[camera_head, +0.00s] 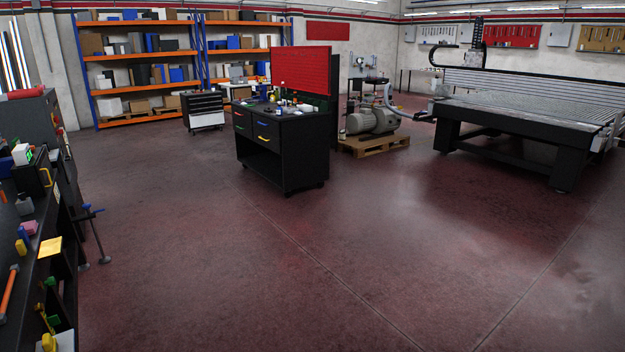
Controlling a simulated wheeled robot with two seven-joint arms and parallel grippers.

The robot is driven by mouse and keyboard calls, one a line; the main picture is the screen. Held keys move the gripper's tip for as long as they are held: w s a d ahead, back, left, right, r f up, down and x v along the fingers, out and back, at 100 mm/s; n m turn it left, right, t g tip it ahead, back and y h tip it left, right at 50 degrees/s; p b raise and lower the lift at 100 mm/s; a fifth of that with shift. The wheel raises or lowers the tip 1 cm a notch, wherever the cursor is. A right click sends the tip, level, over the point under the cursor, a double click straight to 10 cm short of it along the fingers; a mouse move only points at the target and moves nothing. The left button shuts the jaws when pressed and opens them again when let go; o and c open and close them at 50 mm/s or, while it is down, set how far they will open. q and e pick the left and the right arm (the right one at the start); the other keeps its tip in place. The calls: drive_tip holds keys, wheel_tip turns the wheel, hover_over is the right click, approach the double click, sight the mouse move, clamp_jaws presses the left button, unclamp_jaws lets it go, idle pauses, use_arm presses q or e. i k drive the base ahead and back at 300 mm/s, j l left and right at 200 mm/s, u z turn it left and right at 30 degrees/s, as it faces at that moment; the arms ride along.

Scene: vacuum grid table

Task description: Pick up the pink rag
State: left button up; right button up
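A small pink item (30,228), which looks like the pink rag, lies on the dark workbench (45,190) at the left edge of the head view. It is small in the picture, so its folds cannot be made out. A blue and a yellow item lie close beside it. Neither of my grippers shows in this view.
An orange-handled tool (8,293) and a yellow block (49,247) are on the left bench. A black tool cart (283,150) stands mid-floor, a pump on a pallet (373,146) behind it, and a large grid table (530,115) at right. The floor (300,260) ahead is clear.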

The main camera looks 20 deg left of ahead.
sight(30, 227)
drive_tip(key=i+j+u, duration=0.25)
drive_tip(key=i+u, duration=0.25)
drive_tip(key=i, duration=0.2)
drive_tip(key=i+u, duration=0.5)
drive_tip(key=i, duration=0.25)
drive_tip(key=i+l+u, duration=0.35)
drive_tip(key=i+u, duration=0.15)
drive_tip(key=i, duration=0.2)
drive_tip(key=i+j+u, duration=0.1)
drive_tip(key=i+u, duration=0.15)
drive_tip(key=i, duration=0.3)
drive_tip(key=i+u, duration=0.3)
drive_tip(key=i, duration=0.25)
drive_tip(key=i+l+u, duration=0.1)
drive_tip(key=i+u, duration=0.15)
drive_tip(key=i, duration=0.25)
drive_tip(key=i+l+u, duration=0.3)
drive_tip(key=i, duration=0.25)
drive_tip(key=i+u, duration=0.4)
drive_tip(key=i, duration=0.15)
drive_tip(key=i+l+u, duration=0.1)
drive_tip(key=i+u, duration=0.25)
drive_tip(key=i, duration=0.2)
drive_tip(key=i+l+u, duration=0.4)
drive_tip(key=i+j, duration=0.1)
drive_tip(key=i, duration=0.05)
